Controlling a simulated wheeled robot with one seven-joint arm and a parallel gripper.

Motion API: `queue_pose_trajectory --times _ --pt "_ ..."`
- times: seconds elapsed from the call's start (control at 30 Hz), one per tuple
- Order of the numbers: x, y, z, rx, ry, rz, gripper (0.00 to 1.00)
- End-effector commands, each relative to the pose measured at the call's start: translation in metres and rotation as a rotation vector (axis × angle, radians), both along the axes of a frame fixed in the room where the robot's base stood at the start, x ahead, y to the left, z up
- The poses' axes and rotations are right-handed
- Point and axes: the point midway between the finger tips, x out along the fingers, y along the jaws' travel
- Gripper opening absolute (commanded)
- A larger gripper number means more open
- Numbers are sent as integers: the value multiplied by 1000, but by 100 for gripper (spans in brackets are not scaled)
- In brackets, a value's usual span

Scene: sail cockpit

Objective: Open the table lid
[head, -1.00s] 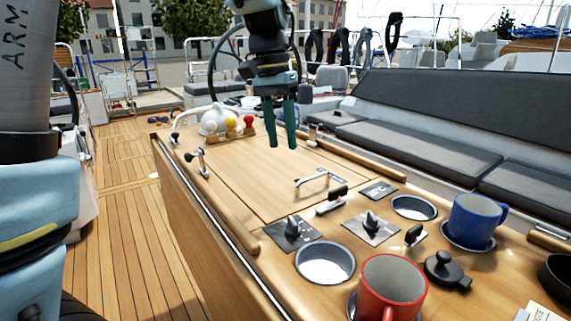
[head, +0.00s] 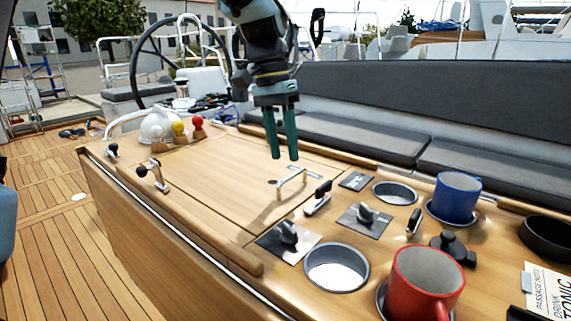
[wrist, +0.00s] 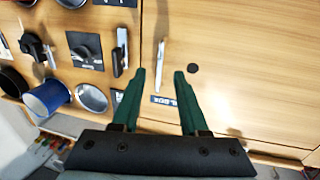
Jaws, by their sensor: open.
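The table lid (head: 215,176) is a flat wooden panel in the table top, lying closed. Its slim metal handle (head: 291,182) stands near the right end of the lid, and it also shows in the wrist view (wrist: 160,55). My gripper (head: 284,157) has dark green fingers, open and empty, pointing down above the lid close to the handle. In the wrist view the handle lies in line with the gap between the fingertips (wrist: 159,73). Whether the fingertips reach down to its height I cannot tell.
Black-tipped latches (head: 317,198) and (head: 152,176) sit beside the lid. A red mug (head: 428,282), a blue mug (head: 456,197) and empty cup holders (head: 337,268) are at the right. Coloured bulbs (head: 180,129) stand at the far end. A grey bench (head: 350,135) runs behind.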

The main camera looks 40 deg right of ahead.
Motion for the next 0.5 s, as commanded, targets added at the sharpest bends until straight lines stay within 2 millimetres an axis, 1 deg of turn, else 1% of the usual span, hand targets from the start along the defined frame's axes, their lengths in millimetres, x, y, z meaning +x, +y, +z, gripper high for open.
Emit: queue_pose_trajectory --times 0.03,0.1,0.2,0.33,0.5 --pt "-2 0 -8 4 2 0 44" --pt "-4 0 -19 4 3 1 44" --pt "-6 -1 -30 2 2 1 44" --pt "-8 -2 -38 1 0 0 44" --pt "-8 -2 -41 0 0 1 44"
